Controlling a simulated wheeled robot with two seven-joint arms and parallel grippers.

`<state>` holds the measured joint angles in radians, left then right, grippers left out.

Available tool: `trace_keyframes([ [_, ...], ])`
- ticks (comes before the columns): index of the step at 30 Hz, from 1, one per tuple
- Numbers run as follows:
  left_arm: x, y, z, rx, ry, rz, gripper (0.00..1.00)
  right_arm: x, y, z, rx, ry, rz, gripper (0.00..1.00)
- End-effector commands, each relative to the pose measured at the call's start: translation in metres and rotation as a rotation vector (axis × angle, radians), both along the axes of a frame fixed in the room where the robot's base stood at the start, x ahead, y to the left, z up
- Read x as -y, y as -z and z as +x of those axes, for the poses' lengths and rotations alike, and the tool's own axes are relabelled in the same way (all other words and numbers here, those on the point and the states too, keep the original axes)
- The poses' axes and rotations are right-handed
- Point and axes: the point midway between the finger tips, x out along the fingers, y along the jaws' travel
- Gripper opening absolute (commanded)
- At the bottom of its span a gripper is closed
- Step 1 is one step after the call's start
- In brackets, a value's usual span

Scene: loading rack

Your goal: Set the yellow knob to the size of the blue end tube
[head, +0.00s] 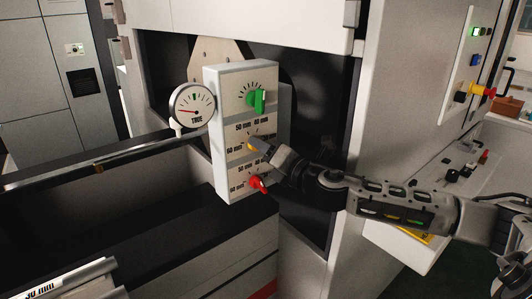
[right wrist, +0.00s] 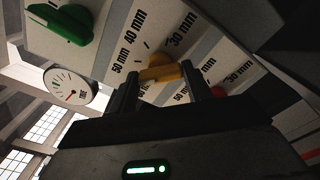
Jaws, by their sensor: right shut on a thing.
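The yellow knob (head: 256,144) is the middle one of three on the front of a white control box (head: 228,178). In the right wrist view the yellow knob (right wrist: 165,72) lies between the two dark fingers of my right gripper (right wrist: 162,80), which is shut on it. In the head view my right gripper (head: 272,153) reaches the knob from the right. Size labels in mm are printed around the knob; I cannot tell which one it points to. A tube marked 30 mm (head: 65,283) lies at the lower left; I see no blue end. My left gripper is not in view.
A green knob (head: 259,101) sits above the yellow one and a red knob (head: 258,184) below it. A round gauge (head: 193,105) is on the box's left side. A long rod (head: 125,154) runs left from the box. A button panel (head: 477,70) is at the right.

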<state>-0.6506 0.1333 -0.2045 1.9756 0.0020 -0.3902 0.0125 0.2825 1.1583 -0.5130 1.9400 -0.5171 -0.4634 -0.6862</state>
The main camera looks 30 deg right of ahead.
Motion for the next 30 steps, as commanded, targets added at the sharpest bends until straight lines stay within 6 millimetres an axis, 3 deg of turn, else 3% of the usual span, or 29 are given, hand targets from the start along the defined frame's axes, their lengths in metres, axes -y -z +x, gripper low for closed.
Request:
trace_keyframes([
  [12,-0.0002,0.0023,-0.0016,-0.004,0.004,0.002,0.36,0.0003,0.0,0.0,-0.019,0.001,0.247,0.26],
  [30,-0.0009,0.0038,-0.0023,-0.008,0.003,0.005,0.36,0.0003,0.0002,0.0,-0.024,0.001,0.303,0.26],
])
